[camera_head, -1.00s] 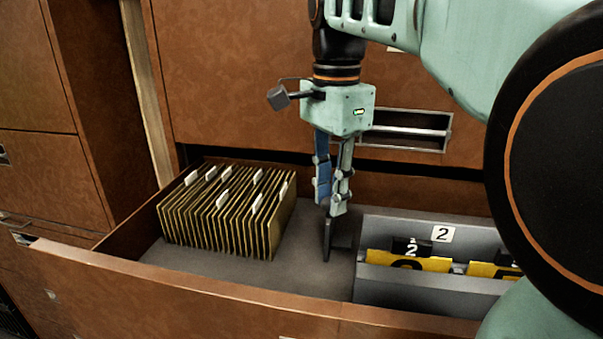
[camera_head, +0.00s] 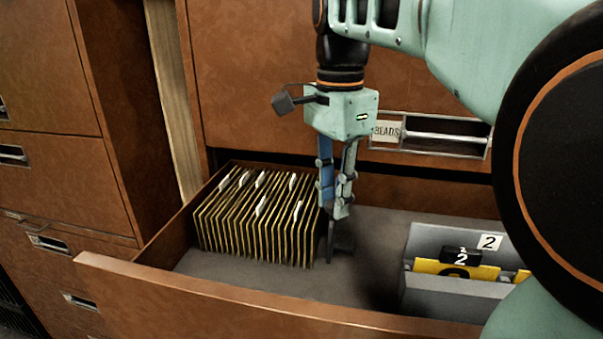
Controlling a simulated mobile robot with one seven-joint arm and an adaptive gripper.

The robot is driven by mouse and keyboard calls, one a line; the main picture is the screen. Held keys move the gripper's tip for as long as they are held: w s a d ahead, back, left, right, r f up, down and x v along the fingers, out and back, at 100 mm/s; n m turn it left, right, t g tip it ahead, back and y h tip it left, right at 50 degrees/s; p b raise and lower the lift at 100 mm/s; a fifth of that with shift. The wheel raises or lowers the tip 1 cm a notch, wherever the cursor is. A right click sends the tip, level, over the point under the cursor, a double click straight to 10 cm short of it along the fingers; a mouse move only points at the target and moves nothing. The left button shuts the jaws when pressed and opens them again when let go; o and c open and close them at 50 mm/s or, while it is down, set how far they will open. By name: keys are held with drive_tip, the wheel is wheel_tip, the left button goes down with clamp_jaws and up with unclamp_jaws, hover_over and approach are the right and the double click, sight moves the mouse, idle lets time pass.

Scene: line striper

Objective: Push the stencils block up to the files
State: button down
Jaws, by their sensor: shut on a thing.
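The files (camera_head: 255,218), a row of upright folders with white tabs, stand at the left of the open drawer. My gripper (camera_head: 333,232) is down in the drawer at the right end of the row. It is shut on a small dark block (camera_head: 345,236), seemingly the stencils block, which is partly hidden by the fingers. The fingers look very close to the last file; I cannot tell if the block or fingers touch it.
A grey box (camera_head: 424,240) with yellow and black number stencils (camera_head: 455,269) stands at the drawer's right. Bare drawer floor (camera_head: 375,255) lies between it and my gripper. The drawer's front wall (camera_head: 250,300) is nearest; a shut drawer labelled BEADS (camera_head: 386,131) is above.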

drive_tip(key=shift+w+a+r, duration=0.1)
drive_tip(key=shift+a, duration=0.1)
drive_tip(key=c, duration=2.1)
unclamp_jaws()
drive_tip(key=shift+o, duration=0.7)
drive_tip(key=shift+a, duration=0.1)
wheel_tip(320, 180, up, 12)
